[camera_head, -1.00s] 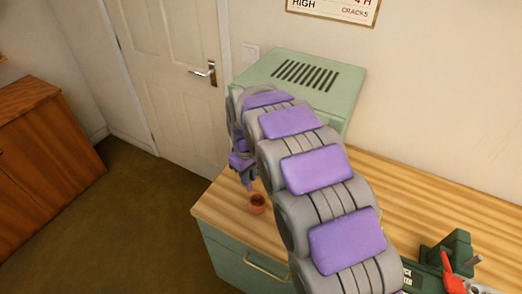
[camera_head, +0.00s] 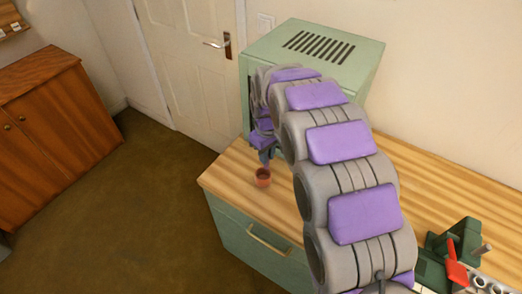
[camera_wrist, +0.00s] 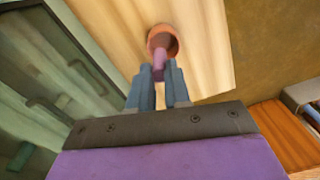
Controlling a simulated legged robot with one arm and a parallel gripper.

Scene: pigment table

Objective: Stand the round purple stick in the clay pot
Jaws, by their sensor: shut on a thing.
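The small terracotta clay pot (camera_head: 263,177) stands on the wooden worktop near its left end. In the wrist view the pot (camera_wrist: 164,37) shows its round mouth. My gripper (camera_wrist: 158,78) is shut on the purple stick (camera_wrist: 159,60), which points from the fingertips toward the pot. The stick's end overlaps the pot's near rim and dark mouth in the wrist view; I cannot tell whether it is inside or above. In the head view my gripper (camera_head: 266,157) is just above the pot, and the stick is too small to make out.
A green vented cabinet (camera_head: 317,45) stands behind my arm against the wall. The wooden worktop (camera_head: 228,172) is clear around the pot and its left edge is close by. A dark green tool with a red lever (camera_head: 455,262) sits at the right.

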